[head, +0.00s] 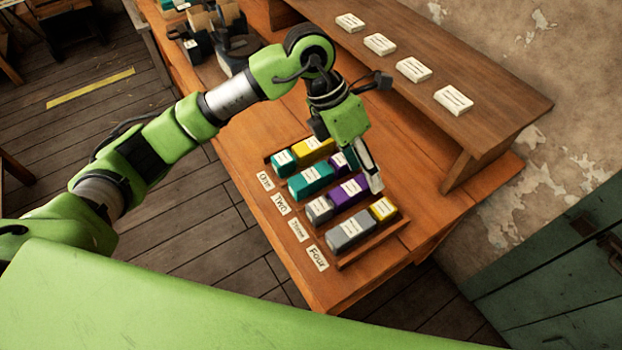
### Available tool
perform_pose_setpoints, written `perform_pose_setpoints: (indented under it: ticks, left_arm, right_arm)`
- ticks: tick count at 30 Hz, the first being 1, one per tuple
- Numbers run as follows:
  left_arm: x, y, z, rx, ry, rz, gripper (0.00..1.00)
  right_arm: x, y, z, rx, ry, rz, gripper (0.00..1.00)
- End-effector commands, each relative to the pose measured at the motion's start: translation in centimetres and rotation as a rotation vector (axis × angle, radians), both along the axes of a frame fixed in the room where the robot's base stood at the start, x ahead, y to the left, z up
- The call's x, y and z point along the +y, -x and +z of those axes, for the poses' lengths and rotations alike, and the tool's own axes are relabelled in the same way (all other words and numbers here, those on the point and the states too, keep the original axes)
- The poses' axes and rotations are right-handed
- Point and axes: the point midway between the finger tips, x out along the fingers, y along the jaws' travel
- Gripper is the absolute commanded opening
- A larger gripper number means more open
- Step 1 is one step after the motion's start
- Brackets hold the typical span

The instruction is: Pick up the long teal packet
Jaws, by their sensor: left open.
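The long teal packet (311,181) lies in the second row of a wooden rack on the table, by the label "Two". A short purple packet (340,161) shares its row, partly hidden by my left gripper. My left gripper (371,178) is open and empty. It appears to the right of the teal packet, over the right part of the rack near the long purple packet (349,191); its exact height is hard to tell. My right gripper is not in view.
Nearby rows hold a short teal packet (284,162), a long yellow one (314,149), a short grey one (319,209), a long grey one (350,231) and a short yellow one (383,208). A raised shelf (470,128) carries several white cards.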

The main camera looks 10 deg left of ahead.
Motion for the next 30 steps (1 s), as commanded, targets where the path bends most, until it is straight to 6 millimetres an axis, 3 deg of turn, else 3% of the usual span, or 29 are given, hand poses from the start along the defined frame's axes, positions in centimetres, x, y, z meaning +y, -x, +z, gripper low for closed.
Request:
perform_pose_setpoints:
  ticks: [1, 3, 6, 9, 14, 24, 30]
  left_arm:
    - [2.6, -1.3, -0.1, -0.025, -0.107, 0.016, 0.5]
    - [5.8, -2.5, -0.1, -0.045, -0.234, 0.036, 0.5]
    - [9.1, -3.6, 0.2, -0.06, -0.365, 0.066, 0.5]
    - [11.0, -4.2, 0.6, -0.066, -0.433, 0.085, 0.5]
    - [11.7, -4.2, -0.8, -0.063, -0.46, 0.092, 0.5]
    - [11.5, -4.1, -6.9, -0.064, -0.455, 0.089, 0.5]
    - [11.5, -4.1, -8.2, -0.065, -0.454, 0.089, 0.5]
  right_arm:
    - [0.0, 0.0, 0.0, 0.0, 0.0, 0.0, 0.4]
    - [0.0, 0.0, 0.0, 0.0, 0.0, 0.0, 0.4]
    - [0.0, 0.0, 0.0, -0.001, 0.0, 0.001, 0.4]
    - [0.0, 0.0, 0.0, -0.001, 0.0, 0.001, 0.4]
    - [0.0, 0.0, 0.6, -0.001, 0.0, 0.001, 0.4]
    - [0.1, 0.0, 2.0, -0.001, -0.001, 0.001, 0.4]
    - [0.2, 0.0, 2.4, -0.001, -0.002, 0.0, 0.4]
